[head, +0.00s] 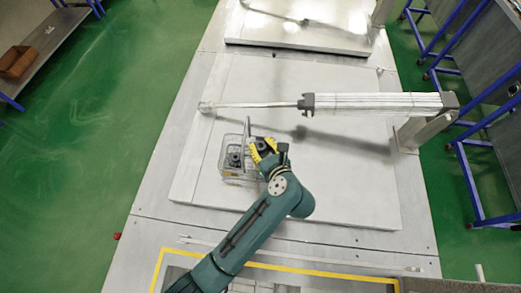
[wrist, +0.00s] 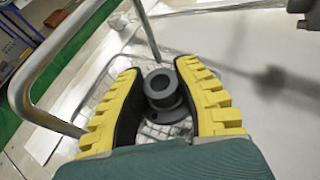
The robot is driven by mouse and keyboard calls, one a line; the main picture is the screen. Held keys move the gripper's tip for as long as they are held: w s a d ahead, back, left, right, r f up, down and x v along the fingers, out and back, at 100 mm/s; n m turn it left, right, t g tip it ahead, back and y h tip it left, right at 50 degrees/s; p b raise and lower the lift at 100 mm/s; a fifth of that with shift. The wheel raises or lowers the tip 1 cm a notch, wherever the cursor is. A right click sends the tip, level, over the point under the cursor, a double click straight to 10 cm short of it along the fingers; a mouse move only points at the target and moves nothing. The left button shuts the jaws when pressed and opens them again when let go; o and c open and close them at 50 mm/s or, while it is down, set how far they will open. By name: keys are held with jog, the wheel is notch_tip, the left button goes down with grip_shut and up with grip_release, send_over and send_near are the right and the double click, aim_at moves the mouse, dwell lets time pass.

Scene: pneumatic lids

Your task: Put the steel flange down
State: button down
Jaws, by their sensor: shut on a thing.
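The steel flange (wrist: 163,90) is a dark grey ring-shaped part with a round collar and a wider base plate. In the wrist view it sits between the two yellow-and-black fingers of my gripper (wrist: 160,72), which is shut on it. In the head view my gripper (head: 262,149) is at the right side of a clear wire basket (head: 225,178). A dark round part (head: 235,159) shows inside the basket by the fingertips. The basket mesh shows around the flange in the wrist view; whether the flange touches the basket floor I cannot tell.
A grey basket handle (wrist: 42,70) rises close to the left finger in the wrist view. A pneumatic cylinder (head: 375,103) with its rod spans above the pale lid (head: 310,190). Another lid (head: 300,33) lies farther back. The lid right of my gripper is clear.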

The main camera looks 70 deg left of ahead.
aim_at(264, 156)
jog(key=shift+f, duration=1.55)
jog(key=shift+f, duration=0.6)
jog(key=c, duration=0.8)
grip_release()
jog(key=shift+f, duration=0.1)
jog(key=shift+r, duration=0.25)
jog(key=v, duration=1.2)
jog(key=shift+r, duration=0.45)
